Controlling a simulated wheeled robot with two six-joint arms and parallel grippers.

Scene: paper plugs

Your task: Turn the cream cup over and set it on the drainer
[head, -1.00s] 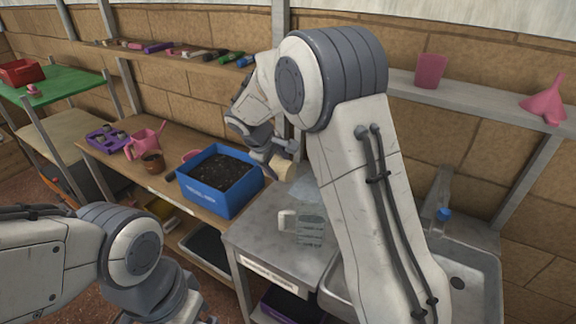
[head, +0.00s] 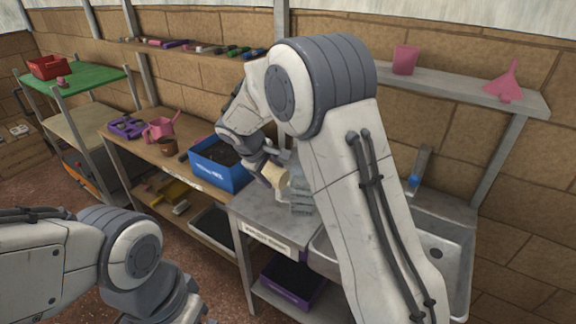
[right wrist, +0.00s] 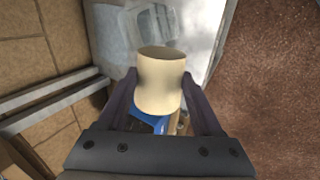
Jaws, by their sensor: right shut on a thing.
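The cream cup (head: 273,175) is held in my right gripper (head: 268,169), above the grey metal counter. It is tilted in the head view. In the right wrist view the cream cup (right wrist: 160,88) sits between both fingers, with a darker oval end showing; I cannot tell surely whether that is its mouth. The pale, ribbed drainer (head: 301,200) stands on the counter just right of the cup, partly behind my right arm. It also shows blurred beyond the cup in the wrist view (right wrist: 152,24). My left arm is at lower left; its fingers are out of view.
A blue soil box (head: 222,175) stands close left of the cup on the wooden bench. A metal sink (head: 452,262) lies to the right, behind my arm. A shelf (head: 455,92) above holds a pink cup (head: 405,60) and a pink funnel (head: 503,82).

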